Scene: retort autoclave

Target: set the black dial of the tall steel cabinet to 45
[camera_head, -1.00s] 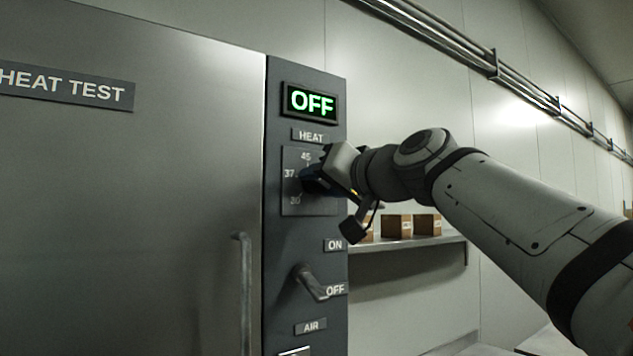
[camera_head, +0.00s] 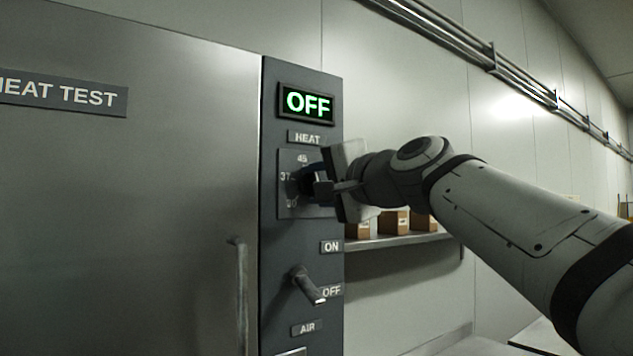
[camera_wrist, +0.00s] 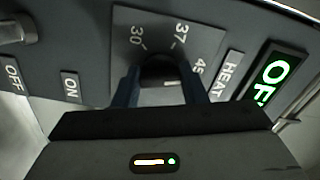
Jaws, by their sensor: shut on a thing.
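The black dial (camera_wrist: 158,68) sits on a grey plate (camera_wrist: 210,38) marked 30, 37 and 45 on the control panel of the tall steel cabinet (camera_head: 150,200). My gripper (camera_wrist: 161,80) is shut on the dial, with one blue finger on each side of it in the wrist view. A small white mark shows on the dial's near side, but I cannot tell which number the dial points at. In the head view my gripper (camera_head: 305,181) hides most of the dial. The display (camera_head: 308,103) above it reads OFF in green.
Below the dial, a lever (camera_head: 306,284) slants down toward its OFF label, with an ON label above. A door handle (camera_head: 240,295) stands left of the panel. A shelf with several brown boxes (camera_head: 394,223) is behind my wrist. Rails run along the wall (camera_head: 440,43).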

